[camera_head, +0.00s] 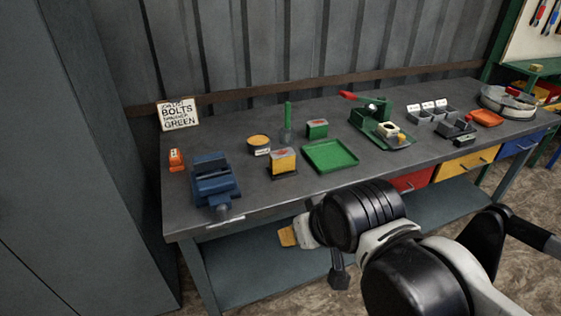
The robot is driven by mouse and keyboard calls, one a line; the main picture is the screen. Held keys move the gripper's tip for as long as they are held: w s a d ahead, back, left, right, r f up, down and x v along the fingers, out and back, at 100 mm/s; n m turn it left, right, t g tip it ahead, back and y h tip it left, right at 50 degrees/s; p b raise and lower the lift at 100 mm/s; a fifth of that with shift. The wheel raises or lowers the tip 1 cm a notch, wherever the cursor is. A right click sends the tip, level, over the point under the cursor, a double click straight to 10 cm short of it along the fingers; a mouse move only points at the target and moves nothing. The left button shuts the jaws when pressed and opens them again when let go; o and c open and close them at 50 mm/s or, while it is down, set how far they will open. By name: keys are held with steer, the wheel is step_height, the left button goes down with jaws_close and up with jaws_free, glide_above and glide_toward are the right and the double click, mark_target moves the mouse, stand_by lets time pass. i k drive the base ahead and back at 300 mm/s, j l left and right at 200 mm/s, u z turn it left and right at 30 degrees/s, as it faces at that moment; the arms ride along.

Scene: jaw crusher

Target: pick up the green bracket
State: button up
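I cannot tell for certain which thing is the green bracket. My gripper (306,236) is at the end of my arm, in front of the bench's front edge and apart from these things. A tan piece shows at its left tip and a dark part hangs below. My arm hides much of it, and its opening does not show clearly.
A blue vise (213,183) stands at the bench's front left, beside an orange block (176,160). A yellow block (283,162), a round tin (259,143) and a sign (179,114) stand nearby. Grey bins (428,115) are at right. A tall cabinet (70,150) borders the left.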

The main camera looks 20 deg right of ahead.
mark_target(317, 129)
steer(key=i+l+z, duration=0.1)
steer(key=l+z, duration=0.15)
steer(key=l, duration=0.15)
steer(key=i+l+z, duration=0.15)
steer(key=l+z, duration=0.15)
steer(key=i+l+z, duration=0.25)
steer(key=l, duration=0.15)
steer(key=i+l+z, duration=0.1)
steer(key=l+z, duration=0.15)
